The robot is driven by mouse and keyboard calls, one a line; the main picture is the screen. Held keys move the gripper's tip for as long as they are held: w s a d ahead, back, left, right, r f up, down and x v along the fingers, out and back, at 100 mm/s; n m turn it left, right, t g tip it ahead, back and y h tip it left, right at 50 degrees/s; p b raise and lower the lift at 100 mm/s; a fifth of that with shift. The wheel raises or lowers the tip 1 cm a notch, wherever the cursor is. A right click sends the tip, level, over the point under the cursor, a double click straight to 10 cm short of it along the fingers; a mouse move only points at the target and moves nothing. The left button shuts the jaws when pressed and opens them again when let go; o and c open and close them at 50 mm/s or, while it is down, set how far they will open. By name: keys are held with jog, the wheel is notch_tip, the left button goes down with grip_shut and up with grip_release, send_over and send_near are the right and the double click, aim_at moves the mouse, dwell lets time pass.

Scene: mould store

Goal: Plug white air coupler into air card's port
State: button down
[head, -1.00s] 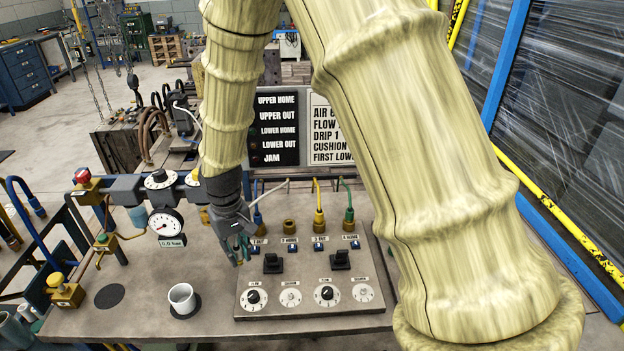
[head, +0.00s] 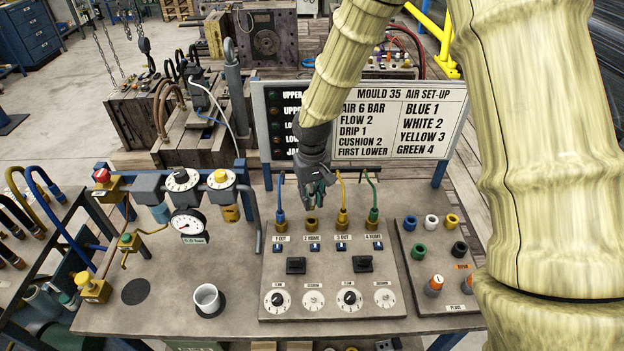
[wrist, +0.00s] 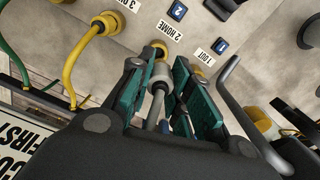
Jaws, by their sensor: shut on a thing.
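My gripper (head: 313,200) points down over the panel and is shut on the white air coupler (wrist: 160,73), which shows between the teal finger pads in the wrist view. Its grey hose runs back between the fingers. The coupler's front end is lined up with the brass port labelled 2 HOME (head: 311,225); I cannot tell whether it is seated. In the head view the gripper hides the coupler. The air card (head: 400,122) reads blue 1, white 2, yellow 3, green 4. Blue (head: 280,218), yellow (head: 342,218) and green (head: 373,216) couplers stand in ports 1, 3 and 4.
The yellow coupler and hose (wrist: 92,32) are close beside my fingers. Black switches (head: 296,265) and dials stand in front of the ports. A white mug (head: 207,300) and a gauge (head: 188,224) are at left. A board with coloured rings (head: 431,222) is at right.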

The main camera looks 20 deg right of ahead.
aim_at(312, 207)
jog(key=shift+w+d+r+p, duration=0.1)
jog(key=shift+w+r+p, duration=0.25)
jog(key=shift+r+p, duration=0.1)
jog(key=shift+f, duration=0.1)
jog(key=shift+f+b, duration=1.75)
jog(key=shift+f, duration=1.1)
jog(key=shift+f, duration=1.25)
dwell(1.3)
jog(key=c, duration=1.2)
grip_release()
jog(key=shift+c, duration=0.2)
jog(key=shift+o, duration=0.3)
jog(key=o, duration=0.4)
jog(key=shift+c, duration=0.2)
